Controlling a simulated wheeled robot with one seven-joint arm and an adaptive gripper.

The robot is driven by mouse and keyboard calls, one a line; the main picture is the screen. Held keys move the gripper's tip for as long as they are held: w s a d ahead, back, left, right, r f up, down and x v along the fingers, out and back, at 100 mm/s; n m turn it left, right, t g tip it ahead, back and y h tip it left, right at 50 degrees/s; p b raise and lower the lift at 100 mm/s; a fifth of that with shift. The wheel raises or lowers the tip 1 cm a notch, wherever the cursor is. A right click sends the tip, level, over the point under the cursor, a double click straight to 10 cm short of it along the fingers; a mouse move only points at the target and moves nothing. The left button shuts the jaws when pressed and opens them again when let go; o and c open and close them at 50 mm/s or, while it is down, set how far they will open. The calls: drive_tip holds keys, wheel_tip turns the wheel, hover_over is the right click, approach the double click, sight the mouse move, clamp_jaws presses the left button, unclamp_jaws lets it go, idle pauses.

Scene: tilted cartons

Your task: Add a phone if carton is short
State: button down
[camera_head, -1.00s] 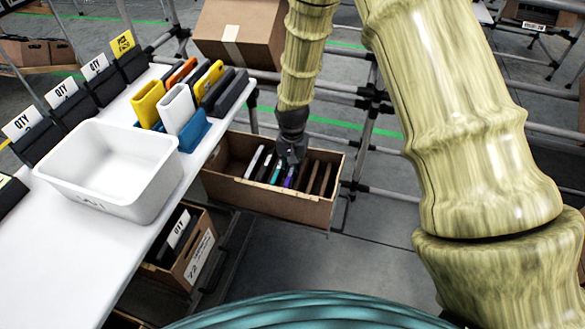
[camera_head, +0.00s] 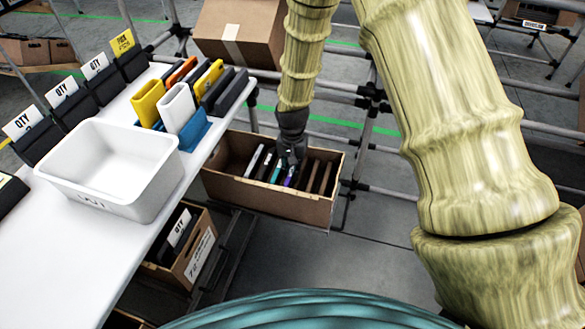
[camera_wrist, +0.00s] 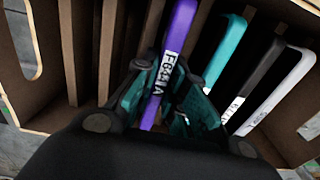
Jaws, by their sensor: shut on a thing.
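An open cardboard carton (camera_head: 262,193) sits tilted on a rack beside the table, with several slots split by brown dividers. Phones stand in it: a purple phone (camera_wrist: 178,50), a teal phone (camera_wrist: 226,52), a black phone (camera_wrist: 256,80) and a white-edged phone (camera_wrist: 286,92). At least two slots on the purple phone's other side look empty in the wrist view. My gripper (camera_wrist: 165,95) reaches down into the carton and is shut on the purple phone, which carries a white label. The phone's lower part is hidden by the gripper. In the head view my gripper (camera_head: 291,160) covers part of the carton's middle.
A white bin (camera_head: 110,170) stands on the white table (camera_head: 60,265) at left. A blue rack (camera_head: 195,130) holds several coloured cases. Black holders with QTY cards line the table's back edge. Another carton (camera_head: 185,245) sits below, and a closed box (camera_head: 240,35) lies behind.

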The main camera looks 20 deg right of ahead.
drive_tip(key=c, duration=1.4)
unclamp_jaws()
drive_tip(key=shift+r, duration=0.15)
wheel_tip(320, 180, up, 12)
drive_tip(key=shift+f, duration=0.1)
wheel_tip(320, 180, up, 7)
drive_tip(key=p, duration=0.7)
drive_tip(key=shift+f, duration=0.1)
